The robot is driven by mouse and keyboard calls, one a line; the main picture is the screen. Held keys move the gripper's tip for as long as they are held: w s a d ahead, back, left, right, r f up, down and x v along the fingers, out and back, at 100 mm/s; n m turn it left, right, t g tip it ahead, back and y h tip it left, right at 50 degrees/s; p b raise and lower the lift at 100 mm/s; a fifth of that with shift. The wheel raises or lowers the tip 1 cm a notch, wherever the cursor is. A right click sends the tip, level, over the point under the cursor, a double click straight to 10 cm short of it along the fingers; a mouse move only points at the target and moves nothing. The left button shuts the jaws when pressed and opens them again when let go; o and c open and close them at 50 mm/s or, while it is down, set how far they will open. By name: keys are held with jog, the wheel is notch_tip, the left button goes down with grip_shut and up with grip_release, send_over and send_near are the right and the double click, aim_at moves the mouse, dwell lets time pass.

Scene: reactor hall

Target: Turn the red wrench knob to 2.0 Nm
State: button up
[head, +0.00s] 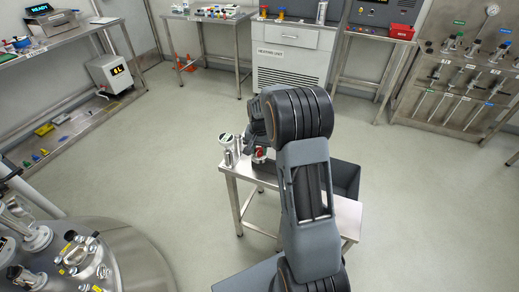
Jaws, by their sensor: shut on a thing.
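The red wrench knob (260,153) shows as a small red patch at the left end of the small steel table (345,213) in the head view. It sits on a light round base, and most of it is hidden by my arm's end. My gripper (259,146) points down over it from above and is shut on it. The fingertips are small and mostly covered, and the scale of the knob is too small to read.
A white-topped cylinder (226,139) stands just left of the knob on the same table. A dark grey bin (345,178) is at the table's right. A large steel vessel (110,255) fills the lower left. The floor (165,165) around the table is open.

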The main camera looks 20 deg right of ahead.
aim_at(259, 150)
jog(key=shift+m, duration=1.6)
jog(key=o, duration=0.9)
jog(key=shift+o, duration=0.2)
notch_tip(259, 150, up, 14)
jog(key=shift+f, duration=0.1)
